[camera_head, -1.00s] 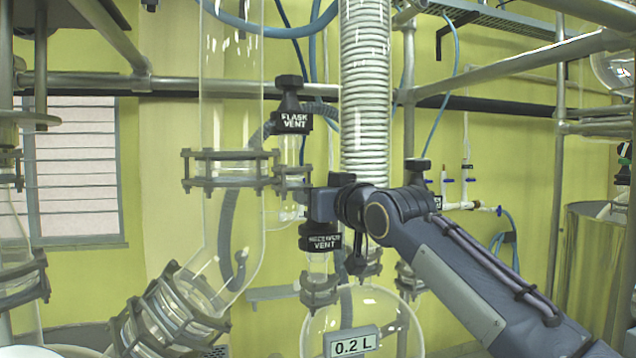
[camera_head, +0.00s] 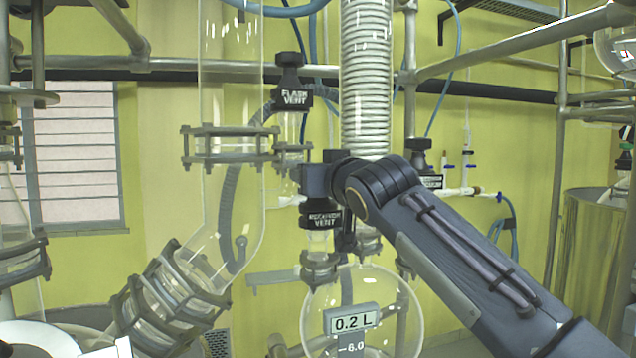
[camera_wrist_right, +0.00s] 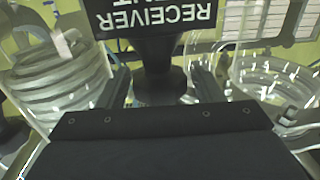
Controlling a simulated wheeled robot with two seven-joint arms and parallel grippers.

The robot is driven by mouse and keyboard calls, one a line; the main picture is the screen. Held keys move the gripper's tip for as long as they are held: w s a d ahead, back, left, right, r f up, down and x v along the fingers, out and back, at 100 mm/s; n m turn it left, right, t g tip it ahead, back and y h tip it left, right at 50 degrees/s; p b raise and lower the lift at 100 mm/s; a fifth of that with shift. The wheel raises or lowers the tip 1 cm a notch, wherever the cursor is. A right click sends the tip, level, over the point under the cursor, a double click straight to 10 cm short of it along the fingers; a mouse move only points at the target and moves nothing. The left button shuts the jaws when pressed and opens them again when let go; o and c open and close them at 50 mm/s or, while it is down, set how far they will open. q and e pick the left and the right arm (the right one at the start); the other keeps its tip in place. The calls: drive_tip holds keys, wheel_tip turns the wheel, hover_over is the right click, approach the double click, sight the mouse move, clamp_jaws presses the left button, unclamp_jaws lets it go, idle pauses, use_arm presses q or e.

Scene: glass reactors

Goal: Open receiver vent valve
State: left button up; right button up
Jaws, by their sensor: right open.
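The receiver vent valve (camera_head: 321,216) is black with a white-lettered label and stands on a clear glass neck above the round receiver flask (camera_head: 390,315). My right gripper (camera_head: 318,182) is at its top and hides the handle in the head view. In the right wrist view the valve's label (camera_wrist_right: 157,17) shows upside down, and its black handle (camera_wrist_right: 160,85) lies between the two fingers of my open right gripper (camera_wrist_right: 162,88). Gaps show beside the handle, and I cannot tell whether either finger touches it. My left gripper is out of view.
The similar flask vent valve (camera_head: 290,97) stands just above and left. A coiled glass condenser (camera_head: 365,80) rises close behind my gripper. A glass column (camera_head: 230,100) with clamps is at left. Metal frame bars (camera_head: 490,60) cross behind. A 0.2 L display (camera_head: 352,322) sits below.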

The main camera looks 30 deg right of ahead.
drive_tip(key=shift+w+a+f+m+h+b, duration=0.15)
drive_tip(key=shift+f+m+h+b, duration=0.25)
drive_tip(key=shift+m+h+b, duration=0.45)
drive_tip(key=m+g+h+b, duration=0.1)
drive_tip(key=m+h, duration=0.1)
drive_tip(key=h, duration=0.1)
drive_tip(key=shift+r, duration=0.2)
drive_tip(key=m+g+h, duration=0.2)
drive_tip(key=h, duration=0.1)
drive_tip(key=shift+r+g+h, duration=0.2)
drive_tip(key=shift+g+h, duration=0.05)
drive_tip(key=shift+g, duration=0.05)
drive_tip(key=shift+m+g+h+p, duration=0.35)
drive_tip(key=shift+m+g+h, duration=0.15)
drive_tip(key=shift+m+h, duration=0.15)
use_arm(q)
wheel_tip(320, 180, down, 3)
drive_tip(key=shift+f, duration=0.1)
use_arm(e)
drive_tip(key=shift+s+d, duration=0.2)
